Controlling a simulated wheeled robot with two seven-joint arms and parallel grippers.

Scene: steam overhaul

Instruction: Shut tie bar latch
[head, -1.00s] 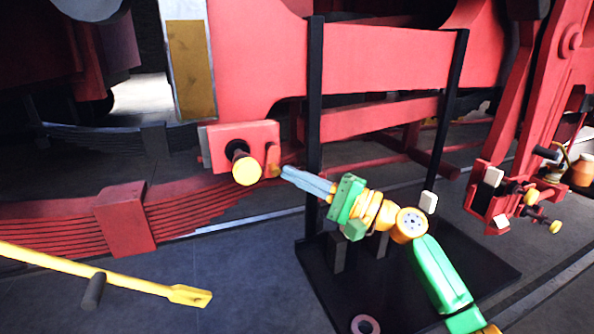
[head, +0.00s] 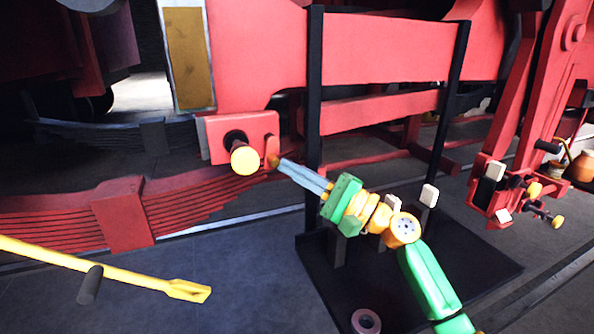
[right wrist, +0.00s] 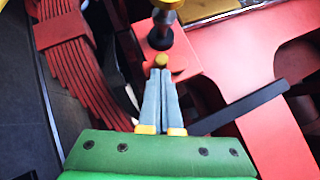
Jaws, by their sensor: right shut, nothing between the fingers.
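A red block (head: 220,142) on the locomotive frame carries a dark pin with a yellow round knob (head: 244,160). A small orange latch piece (head: 272,153) sits at the block's right edge. My right gripper (head: 281,163) is shut and empty, its blue-grey fingertips at the lower end of this piece. In the right wrist view the shut fingertips (right wrist: 160,70) point at the orange piece (right wrist: 161,61), just below the knob (right wrist: 167,3). I cannot tell whether they touch. My left gripper is not in view.
A black stand (head: 314,120) rises right beside my right gripper. A red leaf spring (head: 60,220) lies to the left. A yellow bar (head: 130,278) crosses the lower left. A red linkage (head: 540,120) with yellow knobs is at the right.

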